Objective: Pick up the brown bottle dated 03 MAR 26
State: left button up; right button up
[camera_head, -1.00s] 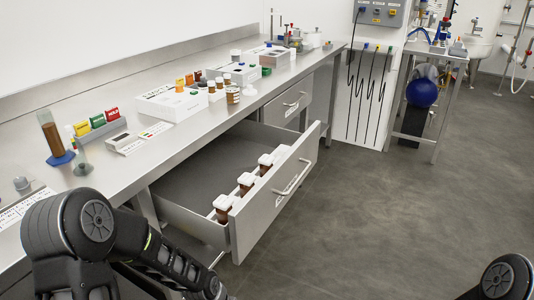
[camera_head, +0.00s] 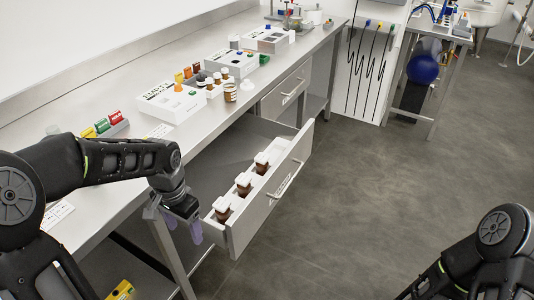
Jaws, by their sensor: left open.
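Three brown bottles with white caps stand in a row along the front of the open drawer (camera_head: 268,204): a near one (camera_head: 223,212), a middle one (camera_head: 243,188) and a far one (camera_head: 261,166). Their dates are too small to read, so I cannot tell which is dated 03 MAR 26. My left gripper (camera_head: 183,229) is open and empty, pointing down with purple fingertips. In the picture it is just left of the drawer's near corner and the near bottle, apart from the bottles. My right arm shows at the lower right; its gripper is out of view.
The steel bench (camera_head: 215,125) runs above the drawer. On it stand a white box (camera_head: 172,103), more small brown bottles (camera_head: 230,92) and coloured blocks (camera_head: 112,121). A closed drawer (camera_head: 287,90) is farther along. The floor to the right is clear.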

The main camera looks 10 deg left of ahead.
aim_at(262, 165)
jog(key=i+l, duration=0.2)
jog(key=i, duration=0.2)
jog(key=i+l, duration=0.2)
jog(key=i, duration=0.25)
jog(key=i+l, duration=0.15)
jog(key=i, duration=0.25)
